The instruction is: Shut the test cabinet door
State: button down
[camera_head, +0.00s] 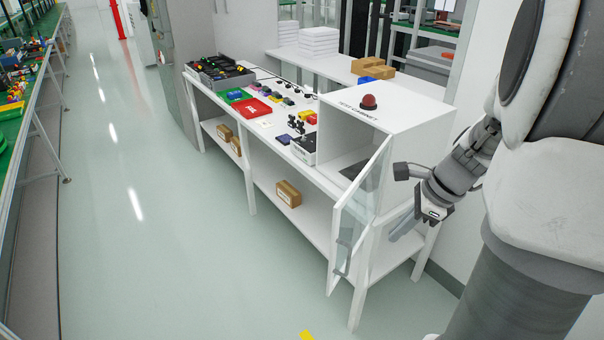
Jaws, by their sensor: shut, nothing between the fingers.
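The test cabinet (413,134) is a white box at the right end of the white bench, with a red dome on top. Its glass door (363,207) stands open, swung out toward the front of the bench, with a dark handle low on its free side. The cabinet's open front shows a dark item on its floor, partly behind the glass. My gripper (398,238) is to the right of the door, apart from it as far as I can tell, pointing down and left. Its fingers are small in view and hold nothing.
The white bench (335,187) carries a red tray (252,108), a grey bin (222,74) and small parts left of the cabinet. Cardboard boxes (288,194) sit on its lower shelf. The floor (150,200) in front is clear. A line with green tops runs along the left.

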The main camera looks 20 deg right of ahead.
jog(key=w+a+f, duration=0.1)
jog(key=a+f, duration=0.1)
jog(key=f, duration=0.3)
jog(key=w+a+f+m+b, duration=0.1)
jog(key=a+f, duration=0.2)
jog(key=f, duration=0.2)
jog(key=shift+w+a+f+g, duration=0.3)
jog(key=shift+w+f, duration=0.05)
jog(key=shift+f, duration=0.05)
jog(key=shift+w, duration=0.1)
